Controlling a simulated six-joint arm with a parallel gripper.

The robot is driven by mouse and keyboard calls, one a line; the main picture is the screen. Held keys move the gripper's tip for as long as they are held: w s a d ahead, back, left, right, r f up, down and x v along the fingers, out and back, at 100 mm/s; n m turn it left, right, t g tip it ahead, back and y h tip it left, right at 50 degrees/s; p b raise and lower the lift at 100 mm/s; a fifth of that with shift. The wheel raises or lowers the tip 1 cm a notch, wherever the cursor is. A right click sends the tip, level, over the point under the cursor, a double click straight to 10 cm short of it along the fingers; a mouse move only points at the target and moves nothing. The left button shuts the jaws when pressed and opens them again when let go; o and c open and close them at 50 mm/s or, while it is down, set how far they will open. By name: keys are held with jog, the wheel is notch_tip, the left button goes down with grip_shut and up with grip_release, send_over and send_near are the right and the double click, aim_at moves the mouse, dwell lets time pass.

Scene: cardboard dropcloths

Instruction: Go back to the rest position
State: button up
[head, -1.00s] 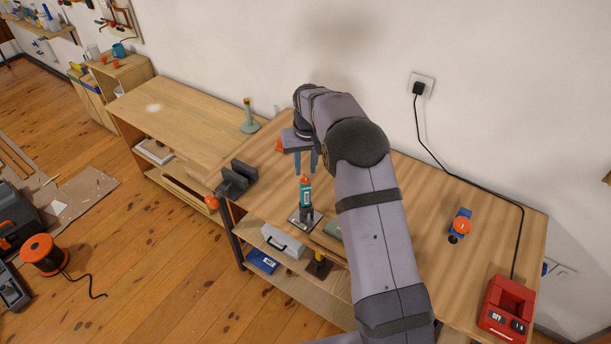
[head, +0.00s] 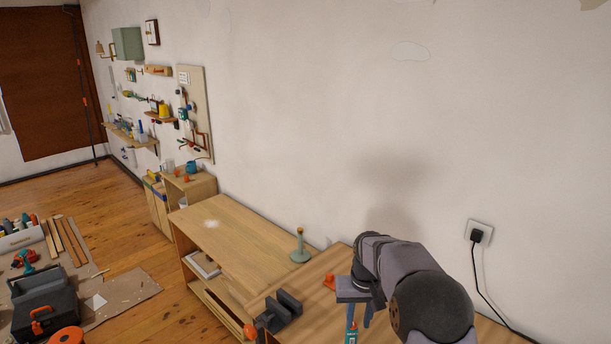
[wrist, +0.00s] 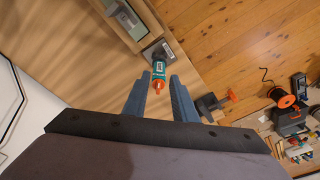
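My gripper (wrist: 159,97) is open and empty, its two blue fingers apart above the workbench. In the head view my gripper (head: 359,315) is near the bottom edge, pointing down. The rest is cut off.
A wall socket (head: 479,234) with a cable is at right.

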jog(key=s+f+b, duration=0.1)
jog(key=s, duration=1.4)
jog(key=s+f+g+b, duration=0.1)
jog(key=s+f+b, duration=0.1)
jog(key=s, duration=1.3)
jog(key=shift+s+d+f, duration=0.15)
jog(key=shift+s+d, duration=0.1)
